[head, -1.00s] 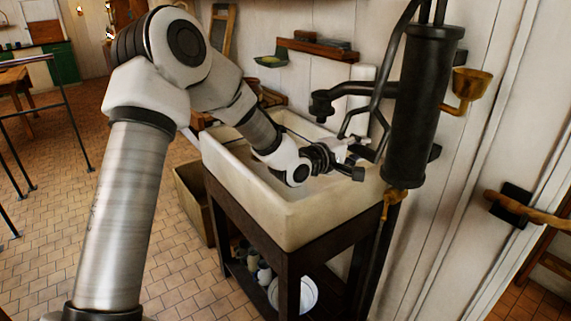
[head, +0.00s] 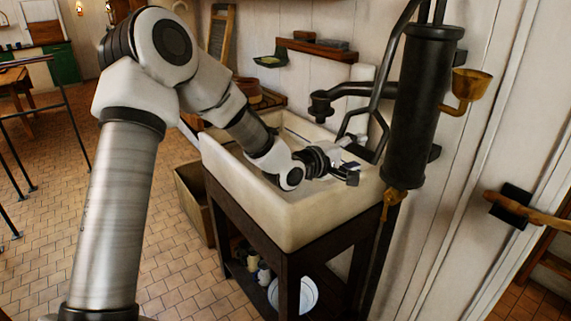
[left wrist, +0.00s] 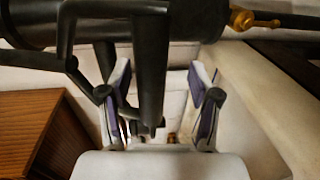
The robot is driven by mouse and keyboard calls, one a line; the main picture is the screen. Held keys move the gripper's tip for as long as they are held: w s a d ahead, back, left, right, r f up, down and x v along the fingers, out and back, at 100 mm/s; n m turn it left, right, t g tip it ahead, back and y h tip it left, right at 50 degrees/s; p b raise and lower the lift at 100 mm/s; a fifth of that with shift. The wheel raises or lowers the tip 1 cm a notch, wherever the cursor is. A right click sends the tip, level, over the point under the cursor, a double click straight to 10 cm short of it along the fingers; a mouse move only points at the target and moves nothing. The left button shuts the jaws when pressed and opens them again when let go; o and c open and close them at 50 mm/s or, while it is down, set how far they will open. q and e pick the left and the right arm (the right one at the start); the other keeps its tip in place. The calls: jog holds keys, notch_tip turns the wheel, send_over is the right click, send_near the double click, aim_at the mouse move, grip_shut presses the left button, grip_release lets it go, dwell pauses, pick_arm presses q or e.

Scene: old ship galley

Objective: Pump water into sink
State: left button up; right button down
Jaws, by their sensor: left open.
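The black pump (head: 411,110) is fixed to the wall at the right of the sink, and its spout (head: 350,90) reaches left over the basin. A bent dark pump handle (head: 378,75) runs down beside the pump body. The pale sink (head: 290,215) stands on a dark wooden frame. My left gripper (head: 350,160) is open, over the basin near the handle's lower end. In the left wrist view, its fingers (left wrist: 161,85) stand on either side of a dark rod (left wrist: 151,70); contact cannot be told. My right gripper is not in view.
A brass cup (head: 472,84) sticks out right of the pump. A shelf (head: 320,48) is on the wall behind the sink. A wooden box (head: 193,200) stands on the floor left of the sink. Tiled floor at the left front is clear.

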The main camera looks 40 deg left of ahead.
pick_arm(q)
jog(key=p+v, duration=0.3)
jog(key=v, duration=0.5)
jog(key=shift+s+a, duration=0.2)
jog(key=shift+s, duration=0.05)
